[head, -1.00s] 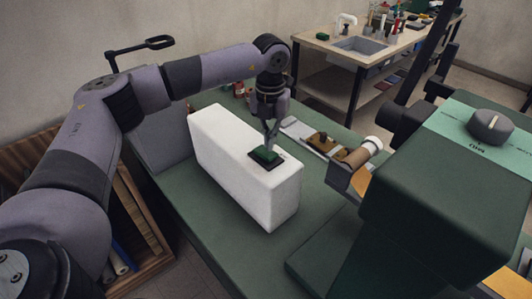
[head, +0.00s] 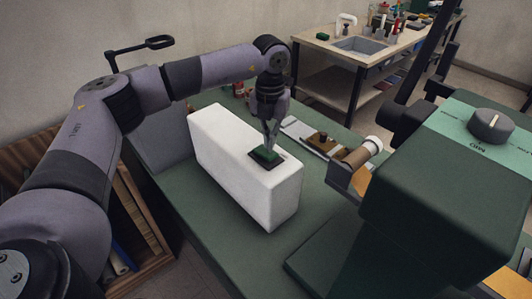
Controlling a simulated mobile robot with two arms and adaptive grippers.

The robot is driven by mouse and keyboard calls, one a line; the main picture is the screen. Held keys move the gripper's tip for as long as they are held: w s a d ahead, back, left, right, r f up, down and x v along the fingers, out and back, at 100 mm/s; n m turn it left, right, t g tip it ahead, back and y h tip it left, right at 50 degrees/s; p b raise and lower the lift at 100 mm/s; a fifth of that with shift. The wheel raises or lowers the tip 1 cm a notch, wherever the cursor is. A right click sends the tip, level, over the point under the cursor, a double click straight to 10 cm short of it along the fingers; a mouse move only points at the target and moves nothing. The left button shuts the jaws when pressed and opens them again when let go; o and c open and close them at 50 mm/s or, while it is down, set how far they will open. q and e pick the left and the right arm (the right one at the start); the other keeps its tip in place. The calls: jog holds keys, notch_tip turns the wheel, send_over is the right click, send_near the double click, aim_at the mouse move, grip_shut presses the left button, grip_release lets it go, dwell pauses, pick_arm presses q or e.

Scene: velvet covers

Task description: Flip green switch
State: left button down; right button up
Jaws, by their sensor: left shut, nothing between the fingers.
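The green switch (head: 265,154) sits in a dark frame on top of a white box (head: 225,150), toward the box's right end. My left gripper (head: 270,143) points down over the switch, shut and empty. Its fingertips are at the switch's far edge and look to be touching it, though the exact contact is too small to tell. The switch's rocker looks tilted. My right gripper does not show.
The white box stands on a green bench (head: 215,235). A large dark green machine with a knob (head: 491,126) fills the right side. A roller (head: 362,152) lies right of the box. A workbench with a sink (head: 360,46) stands behind. A wooden crate (head: 140,215) is at left.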

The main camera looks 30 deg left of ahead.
aim_at(269, 153)
pick_arm(q)
jog(key=shift+f+b, duration=1)
jog(key=shift+f, duration=0.5)
dwell(0.5)
jog(key=shift+r, duration=0.1)
jog(key=shift+r+p, duration=0.6)
jog(key=shift+r, duration=0.15)
jog(key=shift+r+p, duration=1.6)
jog(key=shift+r, duration=1.1)
